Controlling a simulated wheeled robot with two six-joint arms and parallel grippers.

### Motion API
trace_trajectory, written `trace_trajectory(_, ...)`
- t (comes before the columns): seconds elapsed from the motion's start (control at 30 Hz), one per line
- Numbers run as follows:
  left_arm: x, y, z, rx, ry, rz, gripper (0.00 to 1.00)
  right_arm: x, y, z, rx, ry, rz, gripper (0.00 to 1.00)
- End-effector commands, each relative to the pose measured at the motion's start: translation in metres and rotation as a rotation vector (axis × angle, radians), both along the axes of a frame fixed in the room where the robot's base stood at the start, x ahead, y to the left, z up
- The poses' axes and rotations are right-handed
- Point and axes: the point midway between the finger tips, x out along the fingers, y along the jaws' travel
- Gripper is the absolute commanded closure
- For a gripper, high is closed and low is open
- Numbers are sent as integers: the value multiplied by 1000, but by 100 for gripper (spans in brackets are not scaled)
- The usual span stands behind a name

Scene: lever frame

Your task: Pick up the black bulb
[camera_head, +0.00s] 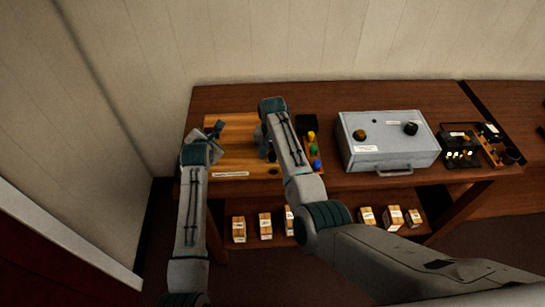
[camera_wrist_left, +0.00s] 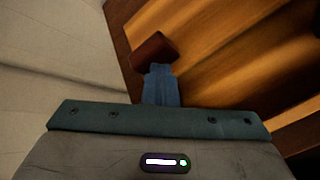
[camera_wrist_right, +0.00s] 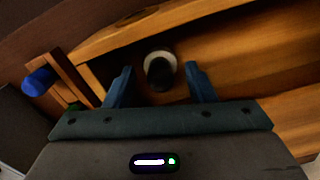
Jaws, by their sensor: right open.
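The black bulb (camera_wrist_right: 160,74) shows in the right wrist view, inside a pale ring on the wooden board (camera_head: 232,162). My right gripper (camera_wrist_right: 161,82) is open, with one finger on each side of the bulb in that view. I cannot tell how far its tips are above the board. In the head view my right arm largely hides that spot. My left gripper (camera_wrist_left: 161,72) has its fingers together over the board's left part. A dark red-brown block (camera_wrist_left: 153,48) is at its fingertips; whether it is gripped I cannot tell.
Yellow (camera_head: 311,137), green (camera_head: 313,150) and blue (camera_head: 316,164) bulbs stand in a row right of my right gripper. A grey box (camera_head: 390,157) with two knobs is farther right. Small cartons (camera_head: 265,225) stand on the lower shelf. A wall is close on the left.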

Motion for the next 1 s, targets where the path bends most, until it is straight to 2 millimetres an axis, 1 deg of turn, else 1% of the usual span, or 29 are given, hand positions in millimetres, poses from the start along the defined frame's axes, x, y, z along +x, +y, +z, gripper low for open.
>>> trace_trajectory(0.23, 1, 0, 1, 0, -1, 0, 100, 0, 0, -2, 0, -1, 0, 50)
trace_trajectory(0.37, 1, 0, 1, 0, -1, 0, 100, 0, 0, -2, 0, -1, 0, 76)
trace_trajectory(0.4, 1, 0, 1, 0, -1, 0, 100, 0, 0, -2, 0, -1, 0, 83)
trace_trajectory(0.47, 1, 0, 1, 0, -1, 0, 100, 0, 0, -2, 0, -1, 0, 95)
trace_trajectory(0.5, 1, 0, 1, 0, -1, 0, 100, 0, 0, -2, 0, -1, 0, 98)
trace_trajectory(0.77, 1, 0, 1, 0, -1, 0, 100, 0, 0, 1, -1, -2, 0, 98)
trace_trajectory(0.87, 0, 0, 1, 0, -1, 0, 100, 1, 0, 11, 0, -3, -1, 98)
trace_trajectory(0.97, 0, 0, 1, 0, -1, 0, 100, 1, 0, 29, 1, -5, -2, 98)
trace_trajectory(1.0, 0, 0, 1, 0, -1, 0, 100, 1, 1, 38, 1, -5, -2, 98)
